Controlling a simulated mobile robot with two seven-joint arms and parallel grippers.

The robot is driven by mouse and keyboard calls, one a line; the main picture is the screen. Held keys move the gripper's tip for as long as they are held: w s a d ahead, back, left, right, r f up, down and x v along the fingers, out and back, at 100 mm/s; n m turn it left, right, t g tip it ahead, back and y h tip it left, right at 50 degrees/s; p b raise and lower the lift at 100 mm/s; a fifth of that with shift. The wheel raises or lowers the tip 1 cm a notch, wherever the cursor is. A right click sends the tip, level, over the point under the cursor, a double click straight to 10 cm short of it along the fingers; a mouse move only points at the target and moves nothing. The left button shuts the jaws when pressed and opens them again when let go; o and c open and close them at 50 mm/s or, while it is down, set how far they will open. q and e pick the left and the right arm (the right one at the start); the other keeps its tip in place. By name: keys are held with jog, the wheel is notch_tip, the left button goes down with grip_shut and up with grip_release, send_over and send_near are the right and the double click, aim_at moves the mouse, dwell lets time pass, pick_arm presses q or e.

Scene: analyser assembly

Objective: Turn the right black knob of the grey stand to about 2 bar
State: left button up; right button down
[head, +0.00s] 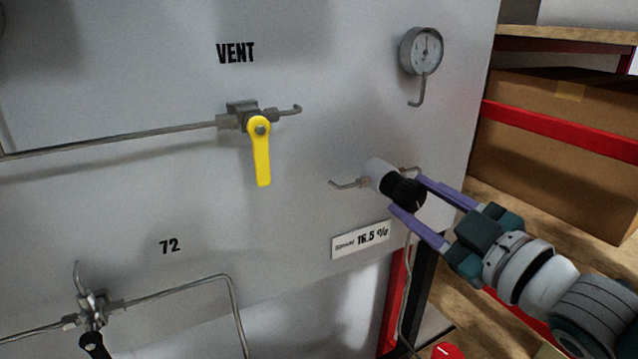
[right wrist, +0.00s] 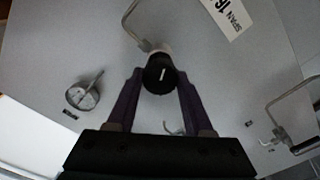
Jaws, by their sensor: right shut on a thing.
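The right black knob (head: 405,192) sits on a pale valve body on the grey stand (head: 330,95). My right gripper (head: 407,193) is shut on the knob, one purple finger on each side of it. In the right wrist view the knob (right wrist: 161,75) shows end-on between the fingertips, with a white mark on its face. A round pressure gauge (head: 421,48) is above the knob; its needle points roughly upward, but the scale is too small to read. The gauge also shows in the right wrist view (right wrist: 83,96). My left gripper is out of view.
A yellow lever (head: 261,150) hangs down under the VENT label, left of the knob. A label reading 16.5 % (head: 361,239) is just below the knob. A black-handled valve (head: 94,343) is at lower left. Shelving with a cardboard box (head: 560,150) stands at the right.

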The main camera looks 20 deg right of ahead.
jog(key=shift+c, duration=1.5)
grip_release()
jog(key=s+b, duration=0.1)
jog(key=s, duration=0.9)
jog(key=shift+d+b, duration=0.35)
jog(key=shift+b, duration=0.05)
